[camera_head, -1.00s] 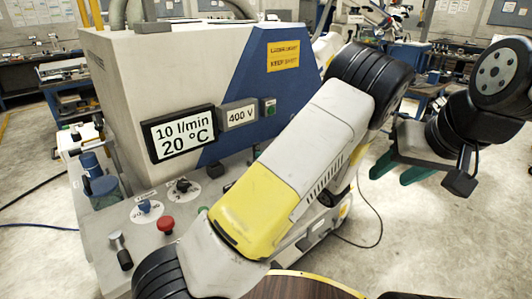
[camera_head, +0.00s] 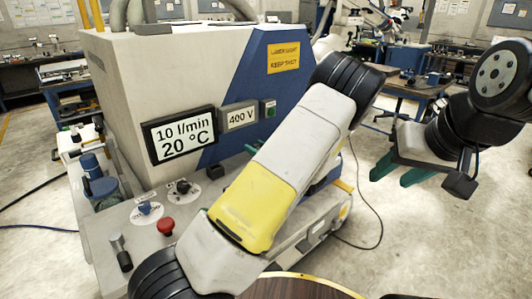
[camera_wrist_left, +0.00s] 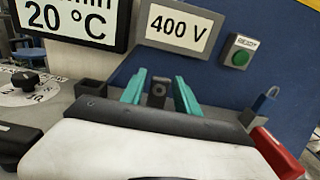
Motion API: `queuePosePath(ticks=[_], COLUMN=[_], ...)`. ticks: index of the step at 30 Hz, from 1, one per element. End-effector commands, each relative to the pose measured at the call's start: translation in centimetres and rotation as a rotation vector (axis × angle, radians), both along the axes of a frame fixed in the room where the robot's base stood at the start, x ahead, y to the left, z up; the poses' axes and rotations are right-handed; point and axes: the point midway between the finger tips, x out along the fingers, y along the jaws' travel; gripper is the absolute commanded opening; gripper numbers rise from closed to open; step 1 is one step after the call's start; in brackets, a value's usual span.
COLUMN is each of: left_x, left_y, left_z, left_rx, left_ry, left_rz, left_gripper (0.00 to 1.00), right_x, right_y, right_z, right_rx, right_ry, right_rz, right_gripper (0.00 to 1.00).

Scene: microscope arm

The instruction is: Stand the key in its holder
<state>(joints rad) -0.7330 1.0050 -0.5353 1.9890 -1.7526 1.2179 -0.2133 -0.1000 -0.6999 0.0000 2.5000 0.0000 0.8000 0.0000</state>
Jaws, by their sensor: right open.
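In the left wrist view my left gripper (camera_wrist_left: 160,82) has its two teal fingers apart. A small dark grey piece with a round hole (camera_wrist_left: 158,93) shows between them, possibly the key. I cannot tell whether the fingers grip it. A small dark square socket (camera_wrist_left: 90,88), possibly the holder, stands left of the fingers. My right gripper (camera_head: 397,176) is open and empty, over the floor at the right.
The white and blue machine (camera_head: 165,80) rises behind my left arm, with a flow display (camera_head: 182,136) and a 400 V display (camera_head: 238,116). Knobs and a red button (camera_head: 166,225) sit on its front ledge.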

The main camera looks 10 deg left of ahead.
Motion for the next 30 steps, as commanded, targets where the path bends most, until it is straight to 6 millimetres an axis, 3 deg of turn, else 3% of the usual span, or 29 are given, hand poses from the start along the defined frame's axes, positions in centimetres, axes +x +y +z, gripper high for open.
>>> queuePosePath(ticks=[1,5,17,30], left_x=[0.0,0.0,0.0,0.4], left_y=[0.0,0.0,0.0,-0.4], left_z=[0.0,0.0,0.2,2.7], left_rx=[0.0,0.0,-0.001,-0.001], left_ry=[0.0,0.0,-0.001,-0.002], left_rz=[0.0,0.001,0.001,0.01], left_gripper=[0.26,0.0,0.0,0.0], right_x=[0.0,0.0,0.0,0.0], right_y=[0.0,0.0,0.0,0.0], right_z=[0.0,0.0,0.0,0.0], right_rx=[0.0,0.0,0.0,0.0], right_ry=[0.0,0.0,0.0,0.0], right_rz=[0.0,0.0,0.0,0.0], right_gripper=[0.46,0.46,0.46,0.46])
